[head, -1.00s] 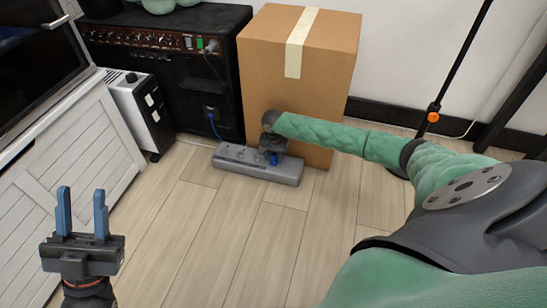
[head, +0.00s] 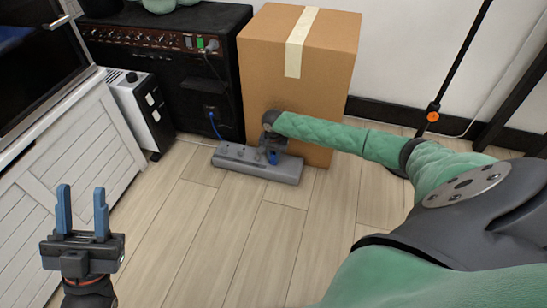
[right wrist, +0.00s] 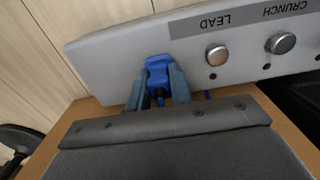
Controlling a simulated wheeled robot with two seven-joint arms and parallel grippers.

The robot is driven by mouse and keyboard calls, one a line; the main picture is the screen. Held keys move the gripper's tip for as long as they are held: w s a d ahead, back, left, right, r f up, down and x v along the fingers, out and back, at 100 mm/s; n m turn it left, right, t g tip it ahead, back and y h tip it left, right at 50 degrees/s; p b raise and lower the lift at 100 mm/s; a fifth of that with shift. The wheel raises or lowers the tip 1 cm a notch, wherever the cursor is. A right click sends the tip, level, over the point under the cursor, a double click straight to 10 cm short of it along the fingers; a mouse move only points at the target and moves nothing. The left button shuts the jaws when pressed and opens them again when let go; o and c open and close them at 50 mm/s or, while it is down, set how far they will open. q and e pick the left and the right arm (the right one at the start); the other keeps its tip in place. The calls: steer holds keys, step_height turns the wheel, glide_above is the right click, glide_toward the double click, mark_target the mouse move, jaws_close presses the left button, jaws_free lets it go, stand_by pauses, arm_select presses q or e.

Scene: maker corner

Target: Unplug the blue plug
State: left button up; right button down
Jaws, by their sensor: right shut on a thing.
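The blue plug (right wrist: 158,66) shows bright blue in the right wrist view, at the edge of a grey pedal unit (right wrist: 120,58) with knobs. My right gripper (right wrist: 158,90) is shut on it, one finger on each side. Whether the plug is still seated in a socket cannot be told. In the head view the grey unit (head: 232,163) lies on the floor in front of the cardboard box, and my right gripper (head: 272,152) reaches down to it, mostly hidden by its own wrist. My left gripper (head: 82,212) is open and empty at the lower left, away from the unit.
A cardboard box (head: 285,75) stands right behind the unit. A black amplifier (head: 165,60) with a blue cable (head: 214,125) at its front stands to its left. A white heater (head: 135,108) and white cabinet (head: 75,165) are further left. The wooden floor (head: 230,235) in front is clear.

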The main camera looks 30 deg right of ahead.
mark_target(274, 153)
steer(key=shift+r+p, duration=3)
steer(key=shift+p, duration=0.7)
